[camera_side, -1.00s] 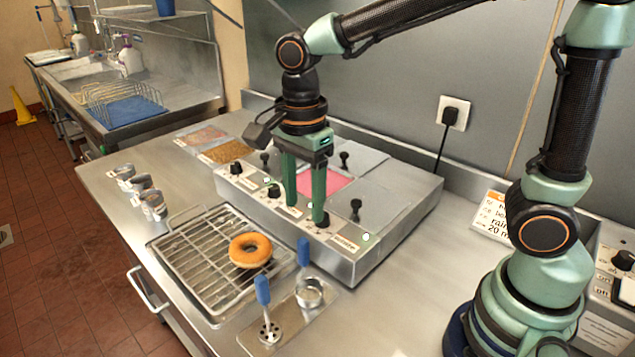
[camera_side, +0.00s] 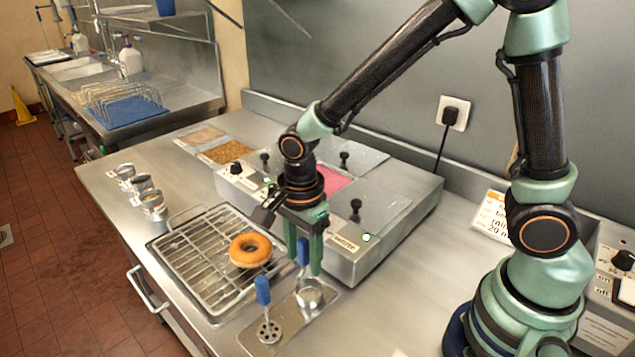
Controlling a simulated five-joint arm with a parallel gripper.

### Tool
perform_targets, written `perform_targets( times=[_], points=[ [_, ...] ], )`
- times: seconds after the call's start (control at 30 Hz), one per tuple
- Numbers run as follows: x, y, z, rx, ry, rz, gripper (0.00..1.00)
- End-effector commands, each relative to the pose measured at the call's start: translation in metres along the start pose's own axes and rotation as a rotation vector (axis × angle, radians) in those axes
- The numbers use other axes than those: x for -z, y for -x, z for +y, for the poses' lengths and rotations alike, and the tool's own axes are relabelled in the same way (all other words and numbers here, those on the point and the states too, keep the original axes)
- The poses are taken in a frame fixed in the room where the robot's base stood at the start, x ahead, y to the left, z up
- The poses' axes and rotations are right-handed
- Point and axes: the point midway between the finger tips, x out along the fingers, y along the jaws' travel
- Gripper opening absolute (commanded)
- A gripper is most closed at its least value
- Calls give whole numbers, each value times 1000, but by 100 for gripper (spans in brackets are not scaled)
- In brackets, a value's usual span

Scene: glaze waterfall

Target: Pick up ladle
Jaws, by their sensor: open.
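The ladle (camera_side: 310,293) has a round metal cup and a blue handle. It stands upright on a small metal tray (camera_side: 328,312) at the front of the counter. My gripper (camera_side: 303,266) is open, pointing down, with its two green fingers at the height of the blue handle. In this view the handle shows between the fingers. I cannot tell whether they touch it or whether it is truly between them in depth. Part of the handle is hidden by the fingers.
A blue-handled perforated tool (camera_side: 268,331) stands close by on the same tray. A donut (camera_side: 250,250) lies on a wire rack (camera_side: 190,262) to the left. The glaze warmer (camera_side: 372,255) with knobs and lids is right behind my gripper. Metal cups (camera_side: 153,207) stand far left.

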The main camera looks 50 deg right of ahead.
Motion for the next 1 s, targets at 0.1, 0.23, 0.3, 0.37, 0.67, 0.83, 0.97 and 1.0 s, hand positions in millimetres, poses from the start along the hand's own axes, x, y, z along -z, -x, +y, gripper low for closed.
perform_targets(
  times=[0.1, 0.23, 0.3, 0.37, 0.67, 0.83, 0.97, 1.0],
  points=[
    [0, -2, 0, 0, 0, 0, 57],
    [0, -1, 0, 1, 0, 0, 54],
    [0, -1, 0, 1, 0, 0, 27],
    [0, -1, 0, 1, 0, 0, 4],
    [0, -1, 0, 1, 0, 0, 0],
    [0, -1, 0, 1, 0, 0, 0],
    [0, -1, 0, 1, 0, 0, 0],
    [0, -1, 0, 1, 0, 0, 0]
  ],
)
